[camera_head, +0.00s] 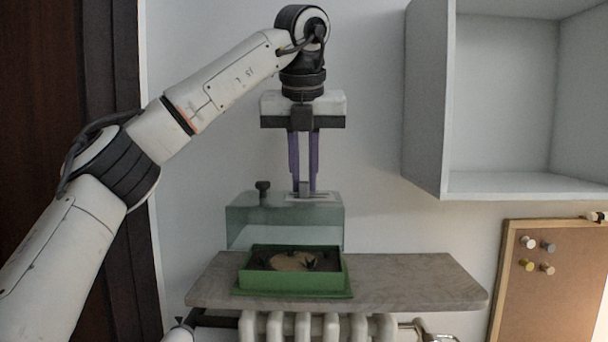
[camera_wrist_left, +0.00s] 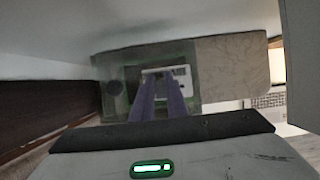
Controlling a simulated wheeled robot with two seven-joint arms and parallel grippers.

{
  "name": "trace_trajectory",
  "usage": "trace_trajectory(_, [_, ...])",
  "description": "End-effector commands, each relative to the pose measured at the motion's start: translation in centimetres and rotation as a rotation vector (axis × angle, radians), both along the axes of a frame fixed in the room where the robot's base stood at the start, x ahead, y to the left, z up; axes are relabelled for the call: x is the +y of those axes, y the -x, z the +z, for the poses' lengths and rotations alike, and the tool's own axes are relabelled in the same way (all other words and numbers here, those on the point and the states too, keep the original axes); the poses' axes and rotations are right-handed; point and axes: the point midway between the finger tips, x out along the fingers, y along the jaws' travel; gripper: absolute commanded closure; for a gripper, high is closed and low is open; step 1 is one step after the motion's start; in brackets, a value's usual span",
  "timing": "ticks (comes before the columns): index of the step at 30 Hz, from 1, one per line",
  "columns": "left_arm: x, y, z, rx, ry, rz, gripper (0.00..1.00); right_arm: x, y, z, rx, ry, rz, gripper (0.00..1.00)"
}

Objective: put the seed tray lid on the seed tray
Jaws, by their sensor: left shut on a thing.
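The seed tray lid (camera_head: 285,226) is a clear, greenish box-shaped cover with a dark knob near its left end. My left gripper (camera_head: 304,190) points straight down and is shut on a grip on the lid's top. The lid hangs upright over the green seed tray (camera_head: 292,284), with its lower edge close to the tray's back rim. I cannot tell whether they touch. The tray holds dark soil with a pale patch and small dark sprouts. In the left wrist view, the lid (camera_wrist_left: 118,72) is below the purple gripper fingers (camera_wrist_left: 160,85).
The tray stands on the left part of a grey stone-like shelf (camera_head: 420,280) above a white radiator (camera_head: 315,326). The shelf's right part is clear. A white open wall cabinet (camera_head: 500,100) is at upper right, above a cork board (camera_head: 550,285) with several pins.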

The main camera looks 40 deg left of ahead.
Motion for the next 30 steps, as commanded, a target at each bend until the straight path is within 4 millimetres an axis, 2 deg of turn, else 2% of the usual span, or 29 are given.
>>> trace_trajectory(9, [-0.7,-0.8,0.1,-0.008,-0.007,-0.002,1.00,0.0,0.0,0.0,0.000,0.000,0.000,0.64])
trace_trajectory(30, [-0.6,-0.7,-4.4,-0.008,-0.006,-0.001,1.00,0.0,0.0,-3.8,0.000,0.001,0.001,0.64])
